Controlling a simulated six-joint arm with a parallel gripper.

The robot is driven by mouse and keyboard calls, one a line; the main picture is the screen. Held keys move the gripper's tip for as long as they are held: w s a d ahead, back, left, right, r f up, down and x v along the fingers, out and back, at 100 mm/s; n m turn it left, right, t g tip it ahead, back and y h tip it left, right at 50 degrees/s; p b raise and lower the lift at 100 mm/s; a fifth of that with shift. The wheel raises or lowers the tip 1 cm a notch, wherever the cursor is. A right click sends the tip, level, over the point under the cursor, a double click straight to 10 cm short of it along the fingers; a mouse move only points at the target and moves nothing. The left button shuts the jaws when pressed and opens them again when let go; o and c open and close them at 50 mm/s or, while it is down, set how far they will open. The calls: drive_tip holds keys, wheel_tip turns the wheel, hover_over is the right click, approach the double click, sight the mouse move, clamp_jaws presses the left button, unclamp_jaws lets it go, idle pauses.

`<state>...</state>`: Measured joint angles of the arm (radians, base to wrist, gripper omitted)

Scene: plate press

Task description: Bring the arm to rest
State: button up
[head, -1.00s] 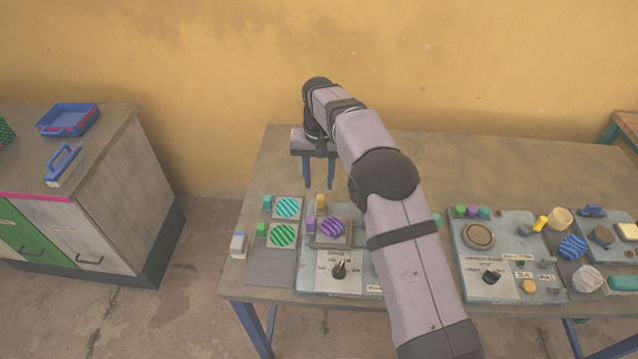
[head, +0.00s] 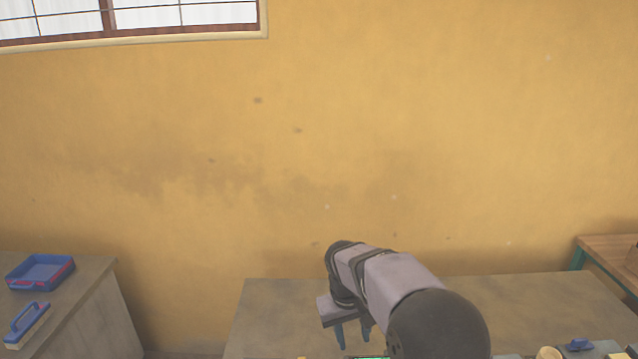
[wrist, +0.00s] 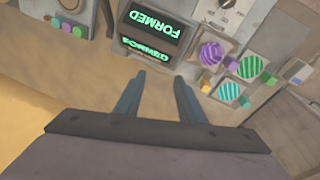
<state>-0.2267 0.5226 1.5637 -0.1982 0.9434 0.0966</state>
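My gripper (head: 354,337) hangs above the back part of the table (head: 275,300) in the head view, its two blue fingers pointing down. In the wrist view, my gripper (wrist: 160,100) has its fingers well apart with nothing between them. Ahead of the fingertips is a dark display (wrist: 152,40) with green lettering that reads "FORMED"; a second line on it is hard to read. Beside it are a purple striped disc (wrist: 211,53) and two green striped discs, one (wrist: 250,67) on a pad. The head view cuts off most of the panels.
A cabinet at the left bears a blue tray (head: 40,272) and a blue-handled block (head: 28,322). A yellow wall (head: 300,150) stands behind the table. A wooden side table (head: 612,250) is at the right. The table's back strip is clear.

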drive_tip(key=s+d, duration=0.1)
drive_tip(key=s, duration=0.1)
drive_tip(key=s+d, duration=0.2)
drive_tip(key=shift+s+d+r, duration=0.2)
drive_tip(key=shift+s, duration=0.05)
drive_tip(key=s+d+f+m+b, duration=0.1)
drive_tip(key=s+f, duration=0.1)
drive_tip(key=s, duration=0.5)
drive_tip(key=s+d+f+m+g+y+b, duration=0.1)
drive_tip(key=s+f+b, duration=0.1)
drive_tip(key=s, duration=0.5)
drive_tip(key=s+d+f+b, duration=0.1)
drive_tip(key=s+f, duration=0.2)
drive_tip(key=s, duration=0.5)
drive_tip(key=shift+d+f+m+g+b, duration=0.3)
drive_tip(key=shift+d+f+m, duration=0.05)
drive_tip(key=shift+m, duration=0.05)
